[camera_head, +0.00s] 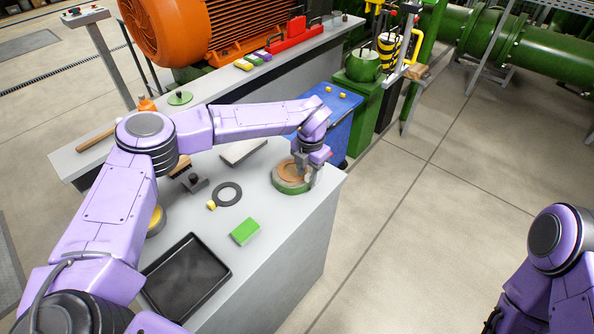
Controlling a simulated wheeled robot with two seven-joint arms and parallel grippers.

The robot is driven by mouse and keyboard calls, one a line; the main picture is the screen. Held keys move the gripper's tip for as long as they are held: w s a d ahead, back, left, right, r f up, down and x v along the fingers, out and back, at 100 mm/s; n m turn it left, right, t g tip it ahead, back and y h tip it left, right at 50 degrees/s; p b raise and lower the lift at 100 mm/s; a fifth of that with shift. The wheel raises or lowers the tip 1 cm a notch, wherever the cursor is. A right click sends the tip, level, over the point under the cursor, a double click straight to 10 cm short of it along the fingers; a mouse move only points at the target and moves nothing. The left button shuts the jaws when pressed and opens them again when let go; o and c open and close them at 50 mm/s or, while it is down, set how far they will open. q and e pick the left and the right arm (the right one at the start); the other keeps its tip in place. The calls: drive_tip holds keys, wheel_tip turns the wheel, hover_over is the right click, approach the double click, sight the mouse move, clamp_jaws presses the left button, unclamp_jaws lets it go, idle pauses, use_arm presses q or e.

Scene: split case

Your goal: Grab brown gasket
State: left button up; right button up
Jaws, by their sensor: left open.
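The brown gasket (287,170) is a flat ring lying on top of a round green part (291,187) near the right end of the grey table. My left gripper (309,176) is open and points down at the right side of the gasket. Its fingers hide part of the ring, and I cannot tell whether they touch it. My right arm shows at the lower right edge, but its gripper is out of view.
On the table (285,240) lie a dark ring (227,194), a green block (245,232), a small yellow piece (211,205) and a black tray (186,277). A blue bin (340,118) stands behind the table's right end. The floor to the right is clear.

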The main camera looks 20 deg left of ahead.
use_arm(q)
clamp_jaws()
drive_tip(key=shift+w, duration=0.1)
